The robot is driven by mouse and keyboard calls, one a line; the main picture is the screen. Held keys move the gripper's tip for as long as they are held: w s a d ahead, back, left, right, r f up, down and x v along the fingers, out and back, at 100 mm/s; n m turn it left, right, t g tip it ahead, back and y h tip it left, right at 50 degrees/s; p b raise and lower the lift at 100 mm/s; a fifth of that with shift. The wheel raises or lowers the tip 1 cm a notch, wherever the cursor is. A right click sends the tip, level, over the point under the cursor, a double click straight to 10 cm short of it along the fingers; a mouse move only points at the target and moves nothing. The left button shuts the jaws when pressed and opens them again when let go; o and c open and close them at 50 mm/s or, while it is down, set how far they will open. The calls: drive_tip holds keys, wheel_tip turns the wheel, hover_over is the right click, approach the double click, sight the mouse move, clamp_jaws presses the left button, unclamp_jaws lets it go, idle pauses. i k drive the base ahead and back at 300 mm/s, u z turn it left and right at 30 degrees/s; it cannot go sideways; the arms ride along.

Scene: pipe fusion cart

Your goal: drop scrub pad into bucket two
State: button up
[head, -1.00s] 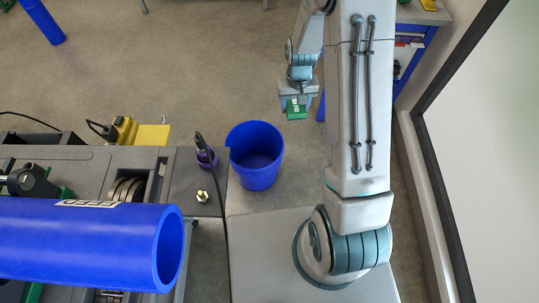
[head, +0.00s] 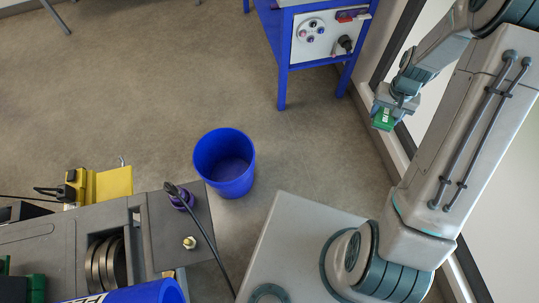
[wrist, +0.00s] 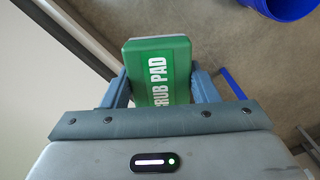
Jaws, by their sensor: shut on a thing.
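The green scrub pad (wrist: 158,72) with white lettering is held between the two fingers of my gripper (wrist: 160,85) in the wrist view. In the head view the pad (head: 383,119) hangs from my gripper (head: 390,103), high at the right, near the wall. One blue bucket (head: 224,163) stands on the floor left of the gripper, with a clear gap between them. It looks empty. Part of a blue rounded thing, likely this bucket, shows at the top right of the wrist view (wrist: 285,8). I see no number on the bucket.
A grey cart (head: 105,245) with a yellow block (head: 107,184) and a blue pipe (head: 140,292) is at lower left. A blue-legged cabinet (head: 318,45) stands at the top. Open floor (head: 180,80) lies beyond the bucket.

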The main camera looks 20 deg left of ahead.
sight(234, 176)
drive_tip(key=z, duration=0.55)
drive_tip(key=i, duration=0.75)
drive_tip(key=u, duration=2.9)
